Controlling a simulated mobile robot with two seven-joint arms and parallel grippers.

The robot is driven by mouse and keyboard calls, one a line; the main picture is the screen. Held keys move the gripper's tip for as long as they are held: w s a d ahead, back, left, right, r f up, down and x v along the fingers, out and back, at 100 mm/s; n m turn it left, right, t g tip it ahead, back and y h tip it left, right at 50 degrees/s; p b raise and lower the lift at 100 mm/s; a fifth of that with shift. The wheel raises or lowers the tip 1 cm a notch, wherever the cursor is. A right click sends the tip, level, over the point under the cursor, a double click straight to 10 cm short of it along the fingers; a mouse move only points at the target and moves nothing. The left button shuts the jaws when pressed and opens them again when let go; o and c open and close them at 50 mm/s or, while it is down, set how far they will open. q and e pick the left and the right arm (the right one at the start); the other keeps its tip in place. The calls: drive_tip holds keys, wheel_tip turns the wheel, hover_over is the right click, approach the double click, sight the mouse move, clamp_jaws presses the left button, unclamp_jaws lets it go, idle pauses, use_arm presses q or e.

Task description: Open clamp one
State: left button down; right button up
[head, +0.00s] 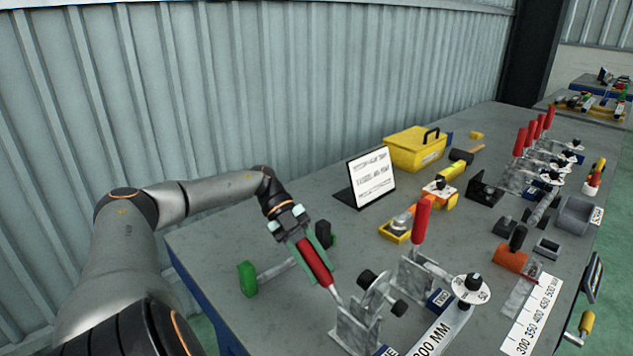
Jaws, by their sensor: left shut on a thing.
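My left gripper (311,254) is shut on the red handle (318,268) of the nearest toggle clamp. That handle leans back to the upper left. The clamp's grey metal base (352,333) stands at the table's near edge, and its label is partly cut off by the frame. Its round disc (375,290) with black knobs stands tilted on edge, raised off the bar. Beside it a second clamp, with a blue label, has its red handle (422,220) upright and its white disc (471,288) lying flat. My right gripper is out of view.
A sign (371,178), a yellow toolbox (415,149) and a yellow-orange tool (397,229) stand farther back. More red-handled clamps (534,137) and a ruler strip (533,315) are at the right.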

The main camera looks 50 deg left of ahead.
sight(303, 245)
use_arm(q)
drive_tip(key=c, duration=0.5)
unclamp_jaws()
drive_tip(key=shift+f, duration=0.1)
drive_tip(key=shift+c, duration=0.2)
drive_tip(key=shift+a, duration=0.15)
drive_tip(key=b+v, duration=0.1)
drive_tip(key=v, duration=0.3)
drive_tip(key=shift+a+r, duration=0.25)
drive_tip(key=p+v, duration=0.5)
drive_tip(key=v, duration=0.2)
drive_tip(key=shift+a+r, duration=0.25)
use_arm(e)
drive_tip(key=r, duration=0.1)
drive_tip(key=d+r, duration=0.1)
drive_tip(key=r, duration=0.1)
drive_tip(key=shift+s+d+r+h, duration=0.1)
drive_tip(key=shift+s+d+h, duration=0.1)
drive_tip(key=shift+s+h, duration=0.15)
use_arm(q)
drive_tip(key=shift+s, duration=0.1)
